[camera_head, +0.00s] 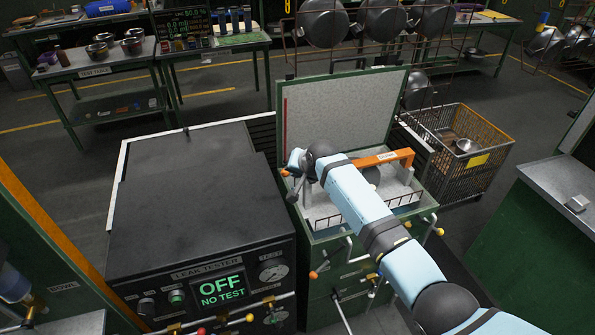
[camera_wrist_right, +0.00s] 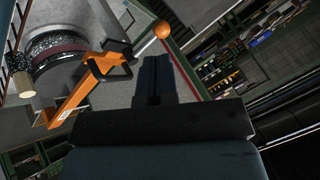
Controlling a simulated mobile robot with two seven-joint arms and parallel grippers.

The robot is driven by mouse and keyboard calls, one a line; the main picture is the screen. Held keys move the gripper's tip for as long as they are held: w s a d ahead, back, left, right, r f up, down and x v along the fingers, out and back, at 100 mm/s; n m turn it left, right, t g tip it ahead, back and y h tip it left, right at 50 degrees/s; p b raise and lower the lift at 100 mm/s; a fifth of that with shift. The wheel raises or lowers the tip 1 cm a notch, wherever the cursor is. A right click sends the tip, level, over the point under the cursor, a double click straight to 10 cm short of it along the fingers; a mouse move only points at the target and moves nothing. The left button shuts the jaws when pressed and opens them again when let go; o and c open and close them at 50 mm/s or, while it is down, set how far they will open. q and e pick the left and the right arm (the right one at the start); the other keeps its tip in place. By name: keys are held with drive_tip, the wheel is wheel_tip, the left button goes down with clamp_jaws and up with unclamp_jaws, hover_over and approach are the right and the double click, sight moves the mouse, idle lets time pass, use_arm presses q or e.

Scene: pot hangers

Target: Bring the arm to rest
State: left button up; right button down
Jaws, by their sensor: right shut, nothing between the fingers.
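My right arm (camera_head: 360,205) reaches in from the lower right in the head view. Its right gripper (camera_head: 292,178) is above the left side of an open-lidded green chamber (camera_head: 320,236). In the right wrist view the right gripper (camera_wrist_right: 155,68) has its fingers together, with nothing between them. An orange clamp bar (camera_head: 370,162) spans the chamber; it also shows in the wrist view (camera_wrist_right: 82,92), left of the fingers, with an orange ball (camera_wrist_right: 163,30) beyond them. A round metal part (camera_head: 372,176) under the bar is partly hidden by my arm. My left gripper is not in view.
The leak tester (camera_head: 200,220) stands left of the chamber; its screen reads OFF, NO TEST. The raised lid (camera_head: 340,110) is behind the gripper. A wire basket (camera_head: 462,150) stands to the right. Pots hang on a rack (camera_head: 380,22) at the back.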

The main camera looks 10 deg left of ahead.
drive_tip(key=s+d+f+n+g+h, duration=0.1)
drive_tip(key=s+d+f, duration=0.4)
drive_tip(key=s+d, duration=0.5)
drive_tip(key=s+d+f, duration=0.4)
drive_tip(key=s+d, duration=0.3)
drive_tip(key=s, duration=0.7)
drive_tip(key=s+d+r+n+g+h, duration=0.15)
drive_tip(key=s+d+r, duration=0.25)
drive_tip(key=s+d, duration=0.65)
drive_tip(key=s+d+r+h, duration=0.35)
drive_tip(key=s+d, duration=0.25)
drive_tip(key=s, duration=0.9)
drive_tip(key=w+a+f+t+y, duration=0.1)
drive_tip(key=w+a+f+t, duration=0.1)
drive_tip(key=f, duration=0.5)
drive_tip(key=w+a+f+t+y, duration=0.2)
drive_tip(key=w+a+f+t, duration=0.1)
drive_tip(key=f, duration=0.4)
drive_tip(key=shift+w+a+f+t+y, duration=0.3)
drive_tip(key=shift+w+f+t, duration=0.15)
drive_tip(key=shift+t, duration=0.6)
drive_tip(key=shift+w+r+n, duration=0.1)
drive_tip(key=shift+n, duration=0.15)
